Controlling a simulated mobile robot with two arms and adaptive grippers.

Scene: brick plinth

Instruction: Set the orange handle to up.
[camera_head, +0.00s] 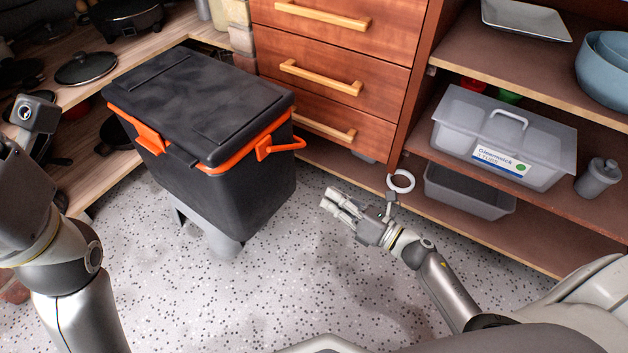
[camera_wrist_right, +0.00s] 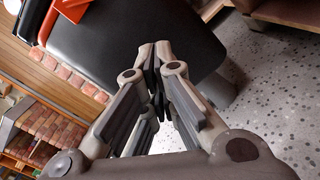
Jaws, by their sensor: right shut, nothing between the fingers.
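A black cooler box (camera_head: 245,190) with an orange rim and a closed dark lid (camera_head: 195,95) stands left of centre in the head view. Its orange handle (camera_head: 285,147) sticks out from the right side, roughly level, just under the lid. My right gripper (camera_head: 331,201) is shut and empty, below and to the right of the handle, apart from it. In the right wrist view its fingertips (camera_wrist_right: 154,50) are together in front of the dark box side (camera_wrist_right: 135,35). My left arm is at the left edge; its fingers cannot be made out.
An orange latch (camera_head: 150,138) is on the box's left-facing side. Wooden drawers (camera_head: 335,75) stand behind the box. Shelves at the right hold a clear bin (camera_head: 465,130) and blue bowls (camera_head: 605,70). Pans and lids (camera_head: 87,68) lie on the left counter. Speckled floor (camera_head: 290,290) is clear in front.

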